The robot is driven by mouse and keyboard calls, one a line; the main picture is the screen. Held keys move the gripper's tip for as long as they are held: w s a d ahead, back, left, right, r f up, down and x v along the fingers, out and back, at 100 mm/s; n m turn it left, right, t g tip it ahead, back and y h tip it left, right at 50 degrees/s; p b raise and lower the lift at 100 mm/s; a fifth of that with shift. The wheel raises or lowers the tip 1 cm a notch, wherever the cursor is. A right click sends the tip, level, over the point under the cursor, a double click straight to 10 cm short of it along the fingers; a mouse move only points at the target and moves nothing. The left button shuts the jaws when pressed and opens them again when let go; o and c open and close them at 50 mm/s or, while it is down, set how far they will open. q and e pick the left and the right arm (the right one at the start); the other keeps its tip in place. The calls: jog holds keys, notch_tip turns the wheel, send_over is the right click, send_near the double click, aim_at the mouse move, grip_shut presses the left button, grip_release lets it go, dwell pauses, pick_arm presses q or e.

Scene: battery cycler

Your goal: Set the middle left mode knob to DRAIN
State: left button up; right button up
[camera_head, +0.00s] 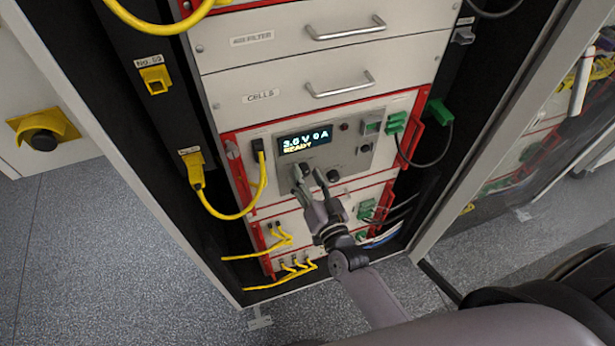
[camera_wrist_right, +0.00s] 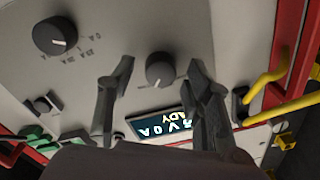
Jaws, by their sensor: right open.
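The cycler front panel (camera_head: 351,157) has a lit display (camera_head: 305,141) reading 3.6 V 0 A READY. In the right wrist view the picture is turned, with the display (camera_wrist_right: 160,124) upside down. A small dark round knob (camera_wrist_right: 160,69) sits between the fingers of my right gripper, with a gap on each side; its white mark faces the display side. My right gripper (camera_head: 309,172) is open at the lower left of the panel and hides this knob in the head view. A second, larger knob (camera_wrist_right: 55,36) with printed labels lies to the side; it also shows in the head view (camera_head: 333,175). My left gripper is not in view.
Drawers labelled CELLS (camera_head: 263,97) and AUX FILTER (camera_head: 252,39) are above. Red handles flank the panel. Yellow cables (camera_head: 262,185) hang at left, and a green connector (camera_head: 438,112) with a black cable is at right. More modules with yellow leads are below.

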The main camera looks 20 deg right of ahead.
jog(key=s, duration=1.2)
jog(key=shift+d+f, duration=0.2)
jog(key=shift+d, duration=0.25)
jog(key=s+f+n+g+y, duration=0.15)
jog(key=s+f+g, duration=0.3)
jog(key=f, duration=1.05)
jog(key=s+f+n+g+h, duration=0.1)
jog(key=s+f+n+g, duration=0.3)
jog(key=f, duration=1.1)
jog(key=s+d+f+n+g+h, duration=0.1)
jog(key=s+d+f+g, duration=0.3)
jog(key=s+f, duration=0.3)
jog(key=s+d+f+n+g, duration=0.1)
jog(key=s+d+f+g, duration=0.2)
jog(key=s, duration=1.2)
notch_tip(320, 180, down, 5)
jog(key=shift+s+d+r+g+h, duration=0.1)
jog(key=shift+s+d+g+h, duration=0.25)
jog(key=shift+g, duration=0.6)
